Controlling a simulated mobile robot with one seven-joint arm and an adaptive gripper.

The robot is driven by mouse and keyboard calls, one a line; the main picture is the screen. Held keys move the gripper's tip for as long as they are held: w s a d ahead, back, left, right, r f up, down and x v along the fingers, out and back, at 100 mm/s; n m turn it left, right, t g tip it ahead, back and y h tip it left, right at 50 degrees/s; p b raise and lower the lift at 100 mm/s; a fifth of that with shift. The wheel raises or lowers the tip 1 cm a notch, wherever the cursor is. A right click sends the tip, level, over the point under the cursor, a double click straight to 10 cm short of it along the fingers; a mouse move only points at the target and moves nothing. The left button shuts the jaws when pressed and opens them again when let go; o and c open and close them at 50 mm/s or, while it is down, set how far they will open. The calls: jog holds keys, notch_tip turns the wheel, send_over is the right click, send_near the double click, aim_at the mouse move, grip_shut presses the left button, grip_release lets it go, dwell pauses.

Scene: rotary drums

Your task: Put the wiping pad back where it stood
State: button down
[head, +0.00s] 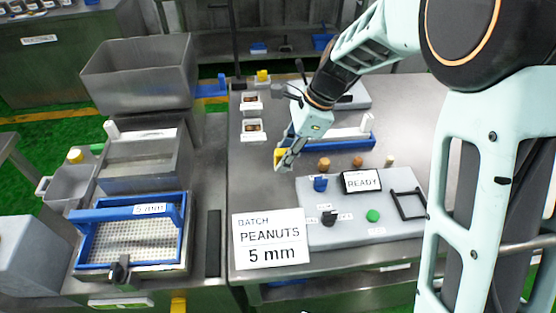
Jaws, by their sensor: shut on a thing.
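My gripper (287,163) is in the middle of the head view, over the steel table, left of the grey control panel. It is shut on a small yellow block, which I take to be the wiping pad (279,156). The fingers hide part of the pad. I cannot tell whether its lower edge touches the table or hangs above it. No marked standing place for the pad can be made out.
A blue-edged tray (362,141) lies right behind my gripper. A PEANUTS 5 mm sign (270,239) stands in front. Small white trays (252,136) are at left. The table between is clear.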

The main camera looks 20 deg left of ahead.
jog(key=a+f, duration=0.1)
jog(key=w+a+f, duration=0.1)
jog(key=f, duration=0.1)
jog(key=shift+w+a+f, duration=0.1)
jog(key=shift+a+f, duration=0.15)
jog(key=shift+a, duration=0.15)
jog(key=shift+f, duration=1.55)
jog(key=shift+f, duration=0.2)
jog(key=c, duration=1.7)
grip_release()
jog(key=v, duration=1.2)
jog(key=shift+r+p, duration=0.25)
jog(key=shift+p, duration=0.05)
